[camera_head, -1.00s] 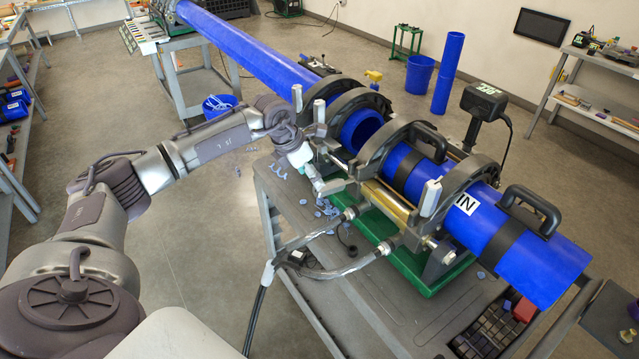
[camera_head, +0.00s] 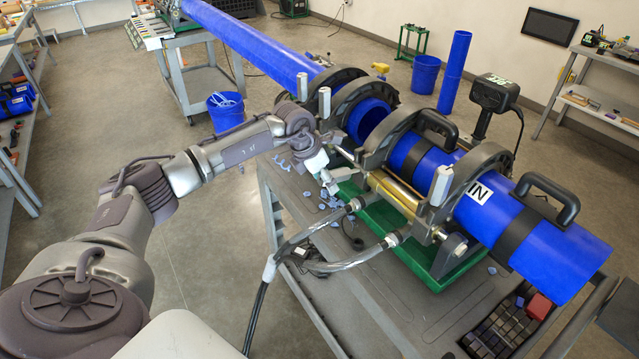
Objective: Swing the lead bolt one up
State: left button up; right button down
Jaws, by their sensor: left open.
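The pipe fusion machine (camera_head: 398,205) holds two blue pipes in its dark ring clamps. Silver clamp bolts with pale upright handles stand on the near side of the rings: two at the left rings (camera_head: 302,88) (camera_head: 324,102) and one at the right ring (camera_head: 441,185). A thin metal piece (camera_head: 346,155) lies slanted near the gap between the rings; I cannot tell if it is a swung-down bolt. My left gripper (camera_head: 335,176) is open and low, close to the machine's near side below the left rings. Its fingertips are small and partly hard to separate from the metal behind. My right gripper is out of view.
Hydraulic hoses (camera_head: 345,262) cross the cart's near side. Blue shavings (camera_head: 325,200) lie on the grey cart top (camera_head: 365,300). A black box on a post (camera_head: 494,92) stands behind the rings. Black handles rise over the right pipe.

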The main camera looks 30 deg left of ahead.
pick_arm(q)
jog(key=c, duration=0.8)
jog(key=shift+w+d+r+p, duration=0.1)
jog(key=shift+w+r+p, duration=0.2)
jog(key=shift+r, duration=0.35)
jog(key=shift+w+d+r+p, duration=0.1)
jog(key=shift+r+p, duration=0.25)
jog(key=shift+r, duration=0.45)
